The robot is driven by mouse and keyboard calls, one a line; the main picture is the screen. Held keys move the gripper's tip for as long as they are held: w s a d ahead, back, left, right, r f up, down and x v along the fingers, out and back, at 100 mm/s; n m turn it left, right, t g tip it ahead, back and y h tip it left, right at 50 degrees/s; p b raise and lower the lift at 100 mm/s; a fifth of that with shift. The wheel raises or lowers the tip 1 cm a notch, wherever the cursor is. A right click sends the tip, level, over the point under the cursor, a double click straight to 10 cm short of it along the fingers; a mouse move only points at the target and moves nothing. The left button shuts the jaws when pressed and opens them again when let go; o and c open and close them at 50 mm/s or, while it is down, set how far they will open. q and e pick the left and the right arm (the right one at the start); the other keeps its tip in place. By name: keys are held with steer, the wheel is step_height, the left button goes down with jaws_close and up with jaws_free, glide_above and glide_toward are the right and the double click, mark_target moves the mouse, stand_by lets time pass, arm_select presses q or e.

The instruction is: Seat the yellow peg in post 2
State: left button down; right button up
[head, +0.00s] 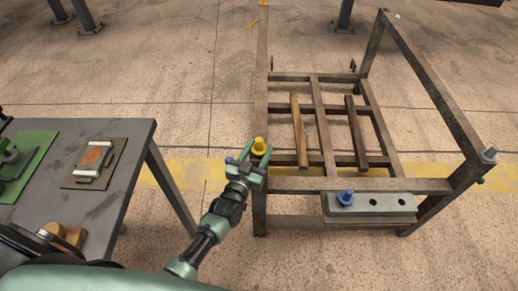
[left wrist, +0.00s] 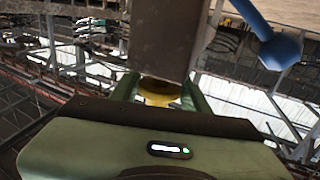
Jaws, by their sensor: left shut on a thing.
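A yellow peg (head: 259,146) stands at the top end of the rack's near left post (head: 260,200). My left gripper (head: 250,163) reaches it from the near side and is shut on it. In the left wrist view the yellow peg (left wrist: 160,92) sits between the two green fingers, against the end of the post (left wrist: 150,40). How deep it sits in the post is hidden. Another yellow piece (head: 264,3) is at the far left post. No post numbers are readable. My right gripper is not in view.
A blue peg (head: 230,160) sticks out beside my left gripper; it looms close in the left wrist view (left wrist: 278,50). A holed plate (head: 390,213) holds another blue peg (head: 346,197). A grey table (head: 125,170) stands left.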

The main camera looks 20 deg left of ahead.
arm_select(q)
steer(key=shift+a+f+b, duration=0.1)
steer(key=shift+f+b, duration=0.3)
steer(key=shift+f, duration=0.05)
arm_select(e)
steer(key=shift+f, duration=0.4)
